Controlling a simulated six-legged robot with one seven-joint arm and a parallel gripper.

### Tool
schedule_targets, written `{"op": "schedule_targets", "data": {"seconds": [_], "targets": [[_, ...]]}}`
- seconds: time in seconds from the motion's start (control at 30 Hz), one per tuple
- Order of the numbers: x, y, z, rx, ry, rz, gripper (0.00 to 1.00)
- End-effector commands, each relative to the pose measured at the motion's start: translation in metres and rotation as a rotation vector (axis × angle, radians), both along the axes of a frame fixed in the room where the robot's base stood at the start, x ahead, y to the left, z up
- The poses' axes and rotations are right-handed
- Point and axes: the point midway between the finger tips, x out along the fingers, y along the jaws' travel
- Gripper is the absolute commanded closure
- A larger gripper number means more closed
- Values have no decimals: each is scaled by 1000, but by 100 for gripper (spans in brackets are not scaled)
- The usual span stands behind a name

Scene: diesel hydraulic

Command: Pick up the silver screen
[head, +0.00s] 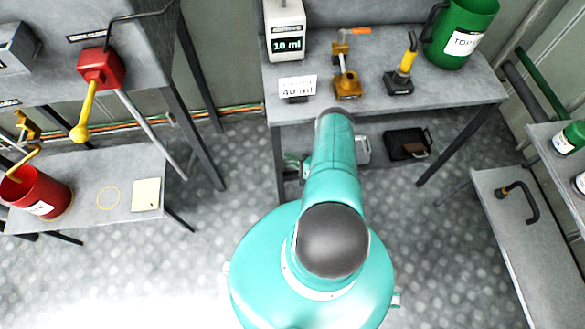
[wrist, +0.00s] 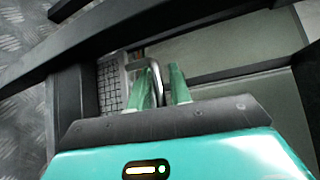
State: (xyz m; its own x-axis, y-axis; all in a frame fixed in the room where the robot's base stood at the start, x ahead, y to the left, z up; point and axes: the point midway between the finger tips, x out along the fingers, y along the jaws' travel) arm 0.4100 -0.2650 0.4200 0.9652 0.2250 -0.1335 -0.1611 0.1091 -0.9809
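The silver screen (wrist: 110,86) shows in the wrist view as a grey mesh panel with a bent silver handle. My gripper (wrist: 160,84) has two green fingers, which stand apart. One leg of the handle lies in the gap between them in the picture. I cannot tell whether either finger touches it. The lower part of the screen is hidden behind my gripper.
A black case (head: 407,144) sits on the shelf. Dark frame bars (wrist: 150,35) cross close above the screen.

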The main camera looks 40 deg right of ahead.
Motion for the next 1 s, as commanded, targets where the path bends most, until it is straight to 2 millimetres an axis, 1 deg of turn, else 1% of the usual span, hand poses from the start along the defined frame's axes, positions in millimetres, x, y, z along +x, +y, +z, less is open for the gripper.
{"op": "schedule_targets", "data": {"seconds": [0.07, 0.23, 0.27, 0.3, 0.37, 0.77, 1.0], "targets": [[4, 1, -1, 1, 0, 0, 80], [4, 1, -1, 1, 0, -1, 80], [4, 1, -1, 1, 0, -1, 82], [4, 1, -1, 1, 0, -1, 90], [4, 1, -1, 1, 0, -1, 100], [4, 1, 0, 1, -1, -1, 100], [6, -2, 4, 0, -1, 1, 100]]}}
